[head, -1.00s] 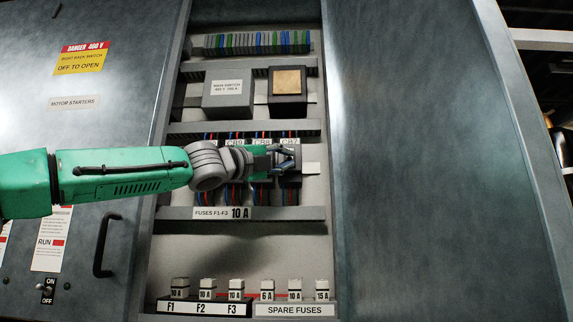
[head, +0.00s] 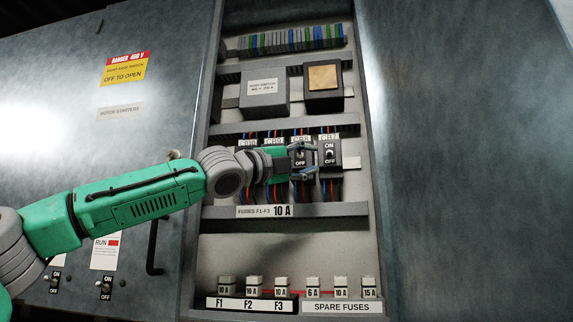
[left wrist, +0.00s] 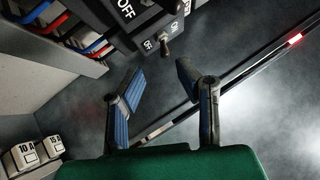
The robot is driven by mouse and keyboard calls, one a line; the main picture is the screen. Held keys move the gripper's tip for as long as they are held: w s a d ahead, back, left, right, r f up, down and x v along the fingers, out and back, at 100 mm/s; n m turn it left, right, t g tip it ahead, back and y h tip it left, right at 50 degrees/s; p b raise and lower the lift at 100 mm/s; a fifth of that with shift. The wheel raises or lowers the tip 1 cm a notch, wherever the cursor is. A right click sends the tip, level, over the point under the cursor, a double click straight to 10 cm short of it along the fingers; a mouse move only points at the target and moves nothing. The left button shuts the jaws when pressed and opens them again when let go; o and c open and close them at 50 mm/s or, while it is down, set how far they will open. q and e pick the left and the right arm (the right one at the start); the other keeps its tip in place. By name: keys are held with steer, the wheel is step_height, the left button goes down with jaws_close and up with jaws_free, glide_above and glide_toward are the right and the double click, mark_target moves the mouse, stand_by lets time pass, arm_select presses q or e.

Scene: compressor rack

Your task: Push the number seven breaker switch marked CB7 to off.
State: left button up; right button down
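The CB7 breaker (head: 329,158) is the black block at the right end of the breaker row in the head view, under its CB7 label. Its face is uncovered, with ON readable above a small toggle; the toggle's position is too small to tell. My left gripper (head: 307,157) is just left of it, in front of the CB8 breaker (head: 300,160). In the left wrist view the left gripper (left wrist: 160,90) has its fingers spread, with nothing between them. A toggle (left wrist: 168,46) on a black breaker shows beyond the fingertips; its number is not readable. My right gripper is not seen.
Breakers CB9 and CB10 (head: 247,144) are left of CB8, partly behind my arm. A fuse shelf (head: 341,210) runs below, with spare fuses (head: 341,292) at the bottom. The cabinet side panel (head: 450,170) on the right is bare.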

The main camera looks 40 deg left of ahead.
arm_select(q)
steer(key=v, duration=0.7)
stand_by(0.5)
